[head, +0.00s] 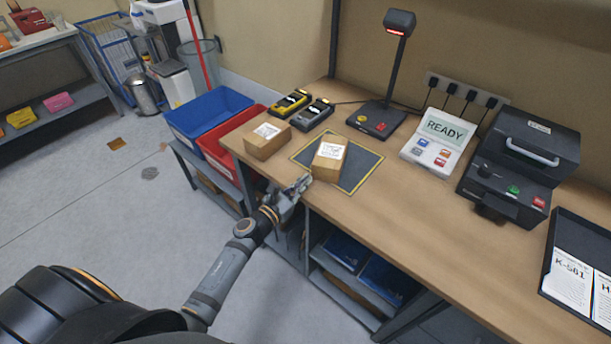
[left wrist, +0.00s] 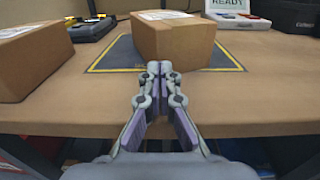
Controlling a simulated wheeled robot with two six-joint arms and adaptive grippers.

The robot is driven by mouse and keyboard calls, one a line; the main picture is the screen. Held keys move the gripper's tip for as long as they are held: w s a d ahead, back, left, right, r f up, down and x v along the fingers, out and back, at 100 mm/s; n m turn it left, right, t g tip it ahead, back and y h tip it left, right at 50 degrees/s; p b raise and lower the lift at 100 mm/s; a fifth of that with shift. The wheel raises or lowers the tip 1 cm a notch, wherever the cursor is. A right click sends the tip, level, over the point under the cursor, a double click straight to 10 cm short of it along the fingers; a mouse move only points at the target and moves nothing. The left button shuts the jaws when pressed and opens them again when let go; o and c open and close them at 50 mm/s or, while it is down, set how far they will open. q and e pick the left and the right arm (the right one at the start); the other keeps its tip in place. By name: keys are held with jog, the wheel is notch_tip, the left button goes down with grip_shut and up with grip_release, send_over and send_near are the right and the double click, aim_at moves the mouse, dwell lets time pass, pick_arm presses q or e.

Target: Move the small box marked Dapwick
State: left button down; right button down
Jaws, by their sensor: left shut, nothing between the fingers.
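Two small brown cardboard boxes with white labels are on the wooden bench; the label print is too small to read, so I cannot tell which is marked Dapwick. One box (head: 329,158) stands on the dark yellow-edged mat (head: 358,173). The other box (head: 267,141) stands left of the mat near the bench edge. My left gripper (head: 304,183) is at the front edge of the bench, just short of the box on the mat. In the left wrist view its fingers (left wrist: 160,70) are shut and empty, pointing at that box (left wrist: 174,40). My right gripper is not in view.
A blue bin (head: 208,109) and a red bin (head: 223,152) stand left of the bench. Behind the mat are two handheld devices (head: 313,114) and a scanner stand (head: 376,119). A READY panel (head: 438,140) and a black printer (head: 510,165) stand to the right. The bench front right of the mat is clear.

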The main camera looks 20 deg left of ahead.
aim_at(312, 175)
pick_arm(q)
jog(key=shift+w+d, duration=0.15)
jog(key=shift+w, duration=0.3)
jog(key=shift+x, duration=1.45)
jog(key=shift+s, duration=0.1)
